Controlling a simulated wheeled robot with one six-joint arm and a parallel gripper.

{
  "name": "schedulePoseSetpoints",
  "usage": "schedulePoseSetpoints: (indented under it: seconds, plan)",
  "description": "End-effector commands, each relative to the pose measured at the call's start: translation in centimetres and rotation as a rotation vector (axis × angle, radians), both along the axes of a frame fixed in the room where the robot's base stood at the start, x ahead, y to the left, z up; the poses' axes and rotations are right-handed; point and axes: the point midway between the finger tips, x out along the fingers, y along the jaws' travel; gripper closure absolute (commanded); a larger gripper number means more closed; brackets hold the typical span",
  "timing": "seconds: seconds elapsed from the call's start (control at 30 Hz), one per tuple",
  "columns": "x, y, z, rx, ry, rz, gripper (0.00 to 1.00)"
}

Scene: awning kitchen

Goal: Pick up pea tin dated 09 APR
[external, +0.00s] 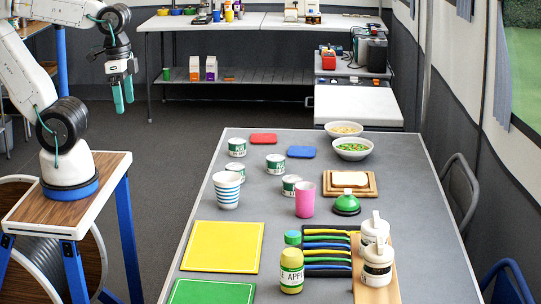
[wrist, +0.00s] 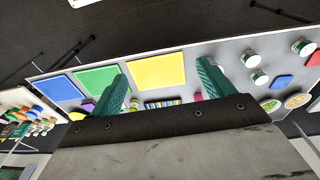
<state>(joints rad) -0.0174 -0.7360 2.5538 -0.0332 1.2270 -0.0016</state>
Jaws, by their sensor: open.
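Several short tins with white and green labels stand on the grey table in the external view: a back-left tin (external: 237,146), a middle tin (external: 275,163), a left tin (external: 234,168) behind the striped cup, and a front tin (external: 291,184). The dates are too small to read, so I cannot tell which is 09 APR. In the wrist view some tins (wrist: 250,60) show at the right, one farther right (wrist: 303,46). My gripper (external: 123,95) is open and empty, raised left of the table and away from the tins; its green fingers also show in the wrist view (wrist: 163,68).
A striped cup (external: 227,190) and a pink cup (external: 305,200) stand close to the tins. Red (external: 263,138) and blue (external: 301,152) pads lie nearby, with bowls (external: 353,149) at the back right. A yellow board (external: 222,247) and bottle (external: 292,271) are nearer the front.

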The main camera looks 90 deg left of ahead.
Motion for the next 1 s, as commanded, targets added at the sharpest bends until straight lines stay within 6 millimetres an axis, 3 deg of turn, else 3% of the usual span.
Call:
schedulePoseSetpoints:
  seconds: [0.17,0.3,0.53,0.77,0.9,1.0]
  plan:
    - [2.9,-0.6,-1.4,-0.172,0.11,0.185,0.19]
    - [6.6,-0.5,-2.9,-0.372,0.202,0.408,0.19]
    - [13.6,2.7,-5.9,-0.705,0.301,0.812,0.19]
    - [19.8,10.3,-10.6,-1.037,0.34,1.256,0.19]
    - [22.0,16.7,-14.6,-1.236,0.333,1.54,0.19]
    - [22.5,21.9,-18.2,-1.376,0.313,1.75,0.19]
